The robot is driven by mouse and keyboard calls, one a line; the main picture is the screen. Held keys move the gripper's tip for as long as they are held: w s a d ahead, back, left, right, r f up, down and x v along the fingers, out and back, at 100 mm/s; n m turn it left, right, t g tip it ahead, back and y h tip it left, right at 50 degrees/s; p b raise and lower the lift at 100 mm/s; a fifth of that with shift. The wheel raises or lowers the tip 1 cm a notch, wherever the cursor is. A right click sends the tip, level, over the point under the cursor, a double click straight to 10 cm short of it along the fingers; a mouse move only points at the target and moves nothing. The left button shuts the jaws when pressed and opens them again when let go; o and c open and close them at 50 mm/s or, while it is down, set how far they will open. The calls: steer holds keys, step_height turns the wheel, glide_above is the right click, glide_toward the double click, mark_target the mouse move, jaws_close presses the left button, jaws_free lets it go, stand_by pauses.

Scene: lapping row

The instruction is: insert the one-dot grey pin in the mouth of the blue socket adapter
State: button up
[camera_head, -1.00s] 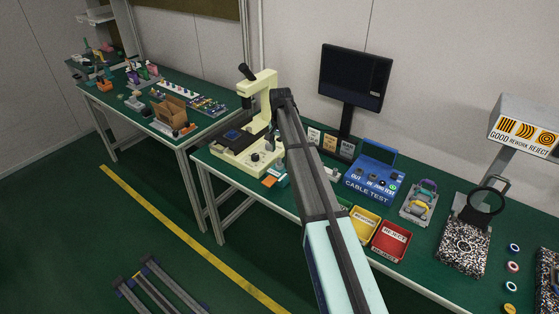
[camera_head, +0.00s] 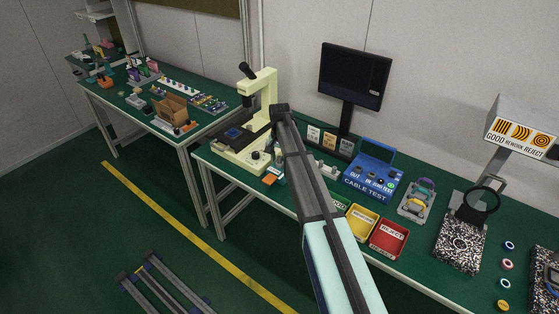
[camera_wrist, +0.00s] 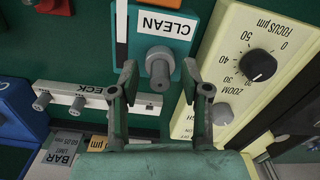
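My gripper (camera_wrist: 159,76) is open in the wrist view, its two fingers on either side of a grey cylindrical pin (camera_wrist: 158,66). The pin stands in a teal block (camera_wrist: 150,48) with a white CLEAN label. No finger clearly touches it, and no dot on it can be made out. In the head view my arm hides most of my gripper.
A cream microscope (camera_head: 258,100) stands close beside the teal block; its knob panel (camera_wrist: 258,65) is right of my fingers. Yellow (camera_head: 361,222) and red (camera_head: 389,239) bins sit at the front edge. A monitor (camera_head: 354,76) stands behind.

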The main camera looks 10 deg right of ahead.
jaws_close()
steer(key=shift+r, duration=0.15)
